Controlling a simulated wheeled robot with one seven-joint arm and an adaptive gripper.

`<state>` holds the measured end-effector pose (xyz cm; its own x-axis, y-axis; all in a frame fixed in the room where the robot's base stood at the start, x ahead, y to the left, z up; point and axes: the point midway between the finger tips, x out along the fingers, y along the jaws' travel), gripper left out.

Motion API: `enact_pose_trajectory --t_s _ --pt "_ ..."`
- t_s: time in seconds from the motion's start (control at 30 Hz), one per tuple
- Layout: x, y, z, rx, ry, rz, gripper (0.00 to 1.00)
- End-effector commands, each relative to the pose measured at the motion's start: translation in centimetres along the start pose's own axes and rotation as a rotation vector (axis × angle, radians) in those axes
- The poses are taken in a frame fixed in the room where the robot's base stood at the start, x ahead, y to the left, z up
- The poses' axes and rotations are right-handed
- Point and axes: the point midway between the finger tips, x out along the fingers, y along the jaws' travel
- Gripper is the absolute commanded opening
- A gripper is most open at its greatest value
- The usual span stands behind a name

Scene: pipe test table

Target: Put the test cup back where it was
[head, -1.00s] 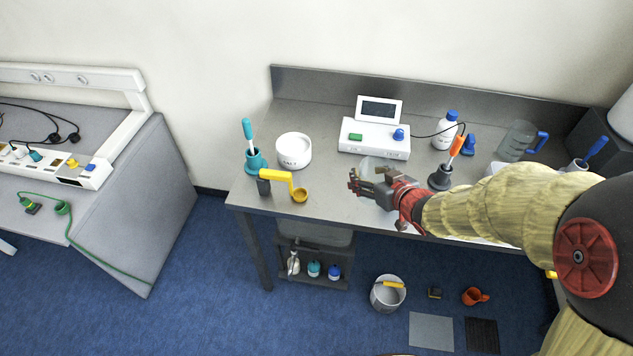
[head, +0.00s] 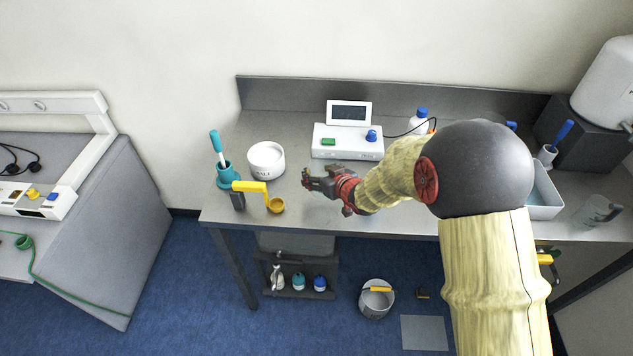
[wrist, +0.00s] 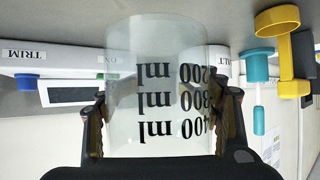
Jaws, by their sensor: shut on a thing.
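The test cup (wrist: 155,95) is clear, with black marks for 200, 300 and 400 ml that read upside down in the wrist view. My gripper (wrist: 165,125) is shut on it, with a finger at each side of its wall. In the head view my gripper (head: 312,181) is over the front of the steel table (head: 330,222), in front of the white meter box and right of the yellow scoop. The cup is hard to make out there, and I cannot tell whether its base touches the table.
A white salt tub (head: 266,160), a teal holder (head: 229,176) and a yellow scoop (head: 275,205) on a stand are left of my gripper. The meter box (head: 347,142) is behind. My arm covers the table's right middle. A white tray (head: 545,195) is farther right.

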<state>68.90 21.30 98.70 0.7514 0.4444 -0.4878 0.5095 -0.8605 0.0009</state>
Motion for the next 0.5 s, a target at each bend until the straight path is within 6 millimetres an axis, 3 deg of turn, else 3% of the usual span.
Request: enact_pose_trajectory --t_s 0.23,0.4,0.5 --pt "1.8 0.0 0.7 0.000 0.001 0.000 0.25" --pt "3.0 0.0 3.1 0.001 -0.002 0.000 0.25" --pt "3.1 0.0 3.3 0.000 0.002 0.001 0.25"
